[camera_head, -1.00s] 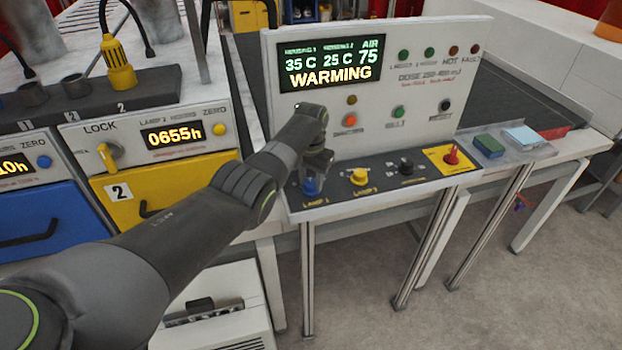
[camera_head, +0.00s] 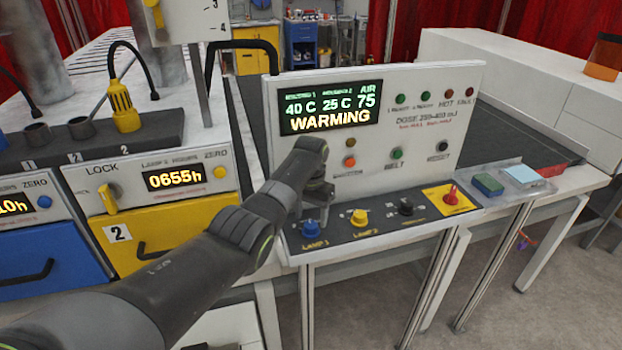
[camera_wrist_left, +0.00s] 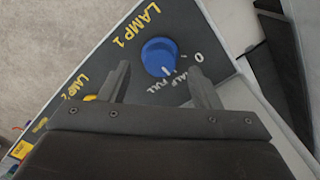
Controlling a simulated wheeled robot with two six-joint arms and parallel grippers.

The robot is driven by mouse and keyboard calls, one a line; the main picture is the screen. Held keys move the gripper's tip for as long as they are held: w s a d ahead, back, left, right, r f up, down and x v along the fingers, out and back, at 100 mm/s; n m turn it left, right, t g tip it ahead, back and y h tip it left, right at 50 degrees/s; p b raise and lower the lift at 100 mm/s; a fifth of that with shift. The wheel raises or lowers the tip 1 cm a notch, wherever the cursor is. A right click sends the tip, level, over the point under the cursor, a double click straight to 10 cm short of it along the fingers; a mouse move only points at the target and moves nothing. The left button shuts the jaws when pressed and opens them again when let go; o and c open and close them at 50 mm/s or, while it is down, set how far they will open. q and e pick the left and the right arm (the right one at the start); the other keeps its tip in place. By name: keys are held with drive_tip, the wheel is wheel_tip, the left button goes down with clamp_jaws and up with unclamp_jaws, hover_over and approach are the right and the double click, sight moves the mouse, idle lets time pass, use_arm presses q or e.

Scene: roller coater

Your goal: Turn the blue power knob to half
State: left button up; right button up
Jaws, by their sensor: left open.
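The blue power knob (camera_head: 311,229) stands on the dark strip of the control panel's sloping front, by the label LAMP 1. It also shows in the left wrist view (camera_wrist_left: 160,56), with the marks 0, HALF and FULL beside it. A short white mark on the knob faces the HALF and FULL lettering; its exact setting is hard to tell. My left gripper (camera_wrist_left: 160,75) is open, its two fingers apart on either side of the knob's near edge, with nothing between them gripped. In the head view the gripper is just above and behind the knob. My right gripper is out of view.
A yellow LAMP 2 knob (camera_head: 359,217), a black knob (camera_head: 405,206) and a red switch (camera_head: 451,194) stand to the right on the same strip. The upright panel's display (camera_head: 329,107) reads 40 C, 25 C, AIR 75 and WARMING. Yellow and blue drawers are at left.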

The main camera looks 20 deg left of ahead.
sight(311, 224)
use_arm(q)
wheel_tip(311, 224, up, 15)
drive_tip(key=b, duration=0.1)
drive_tip(key=shift+b, duration=0.4)
drive_tip(key=shift+f, duration=0.1)
